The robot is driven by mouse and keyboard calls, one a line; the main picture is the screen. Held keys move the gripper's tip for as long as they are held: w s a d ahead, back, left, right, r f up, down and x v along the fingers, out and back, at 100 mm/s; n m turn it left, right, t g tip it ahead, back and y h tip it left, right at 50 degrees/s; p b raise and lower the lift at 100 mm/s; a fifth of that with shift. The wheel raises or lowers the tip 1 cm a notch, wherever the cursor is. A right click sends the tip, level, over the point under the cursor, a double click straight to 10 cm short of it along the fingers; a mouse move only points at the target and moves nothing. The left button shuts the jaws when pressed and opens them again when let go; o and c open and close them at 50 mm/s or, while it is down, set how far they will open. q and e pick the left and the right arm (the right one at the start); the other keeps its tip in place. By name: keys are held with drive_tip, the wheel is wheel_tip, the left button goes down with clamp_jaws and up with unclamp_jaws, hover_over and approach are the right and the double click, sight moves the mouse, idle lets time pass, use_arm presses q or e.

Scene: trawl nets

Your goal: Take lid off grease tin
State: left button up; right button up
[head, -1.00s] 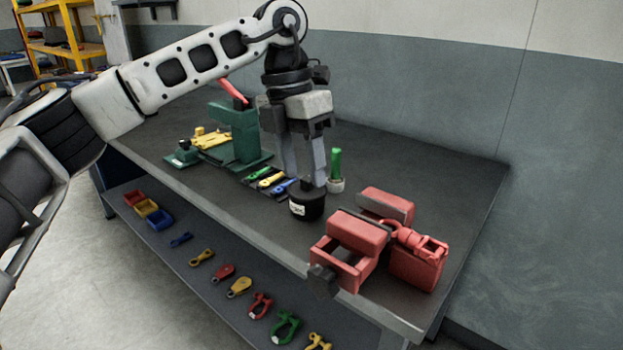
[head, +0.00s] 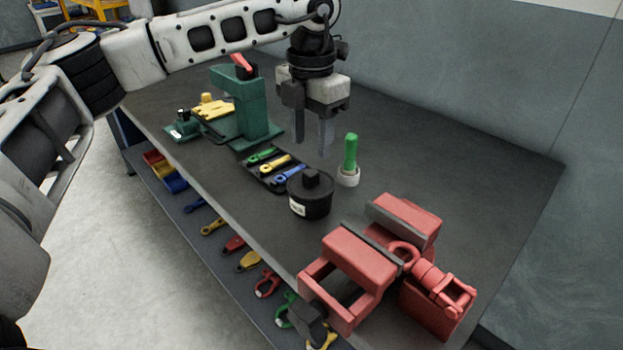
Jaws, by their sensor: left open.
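The grease tin (head: 309,204) is a round black tin with a white label, upright on the bench. Its black lid (head: 311,185) with a square knob sits on top. My left gripper (head: 311,147) is open and empty, pointing down. It is above and behind the tin, apart from the lid. My right gripper is not in view.
A red vise (head: 350,264) stands at the bench's front right. A green-handled tool in a white holder (head: 348,176) is right of the tin. A tray of coloured tools (head: 262,176) is to its left, with a green press (head: 240,110) behind. Free bench (head: 450,165) lies at right.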

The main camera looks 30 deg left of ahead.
sight(311, 172)
use_arm(q)
drive_tip(key=shift+w+a+f+p, duration=0.15)
drive_tip(key=shift+f+p, duration=0.15)
drive_tip(key=shift+f, duration=1.45)
drive_tip(key=shift+w+a+f+p, duration=0.1)
drive_tip(key=shift+f+p, duration=0.2)
drive_tip(key=shift+f, duration=1.45)
clamp_jaws()
